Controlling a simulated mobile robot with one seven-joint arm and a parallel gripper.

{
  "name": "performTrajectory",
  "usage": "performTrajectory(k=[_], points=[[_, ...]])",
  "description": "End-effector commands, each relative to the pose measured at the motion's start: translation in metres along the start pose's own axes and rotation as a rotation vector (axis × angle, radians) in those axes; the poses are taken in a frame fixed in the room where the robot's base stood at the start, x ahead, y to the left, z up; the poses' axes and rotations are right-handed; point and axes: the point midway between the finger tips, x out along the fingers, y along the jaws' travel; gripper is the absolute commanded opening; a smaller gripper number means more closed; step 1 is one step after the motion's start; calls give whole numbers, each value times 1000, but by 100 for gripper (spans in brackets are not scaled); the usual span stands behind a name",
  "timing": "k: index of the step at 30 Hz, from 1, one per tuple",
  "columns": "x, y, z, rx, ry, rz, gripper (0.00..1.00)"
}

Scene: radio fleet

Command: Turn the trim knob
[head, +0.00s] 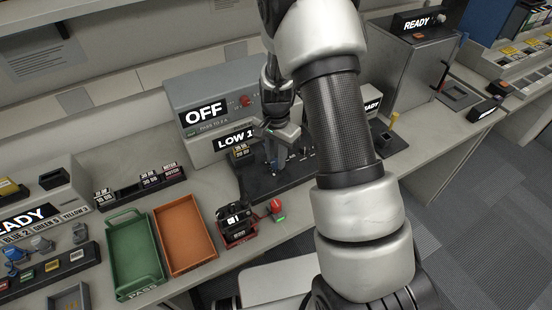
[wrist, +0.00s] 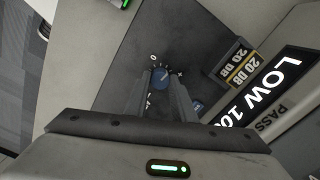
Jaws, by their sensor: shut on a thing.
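The trim knob (wrist: 161,77) is a small blue round knob with a pale pointer line, set in a dark panel with a marked dial around it, seen in the wrist view. My gripper (wrist: 160,92) reaches down to it with one finger on each side and is shut on it. In the head view my gripper (head: 272,160) is over the dark fixture (head: 262,187) in front of the grey tester box. The knob is hard to make out there behind the fingers. A "LOW" display (head: 236,139) stands just behind the fixture.
The grey box shows "OFF" (head: 206,112) and has a red knob. A green tray (head: 134,250) and an orange tray (head: 185,234) lie to the left. A black device in a red holder (head: 236,226) and a red button (head: 276,206) are near the front edge.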

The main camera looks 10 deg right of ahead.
Motion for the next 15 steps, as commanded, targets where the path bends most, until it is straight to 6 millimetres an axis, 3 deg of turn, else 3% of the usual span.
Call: performTrajectory(k=[15], points=[[0, 0, 1, 312, -2, 2, 1]])
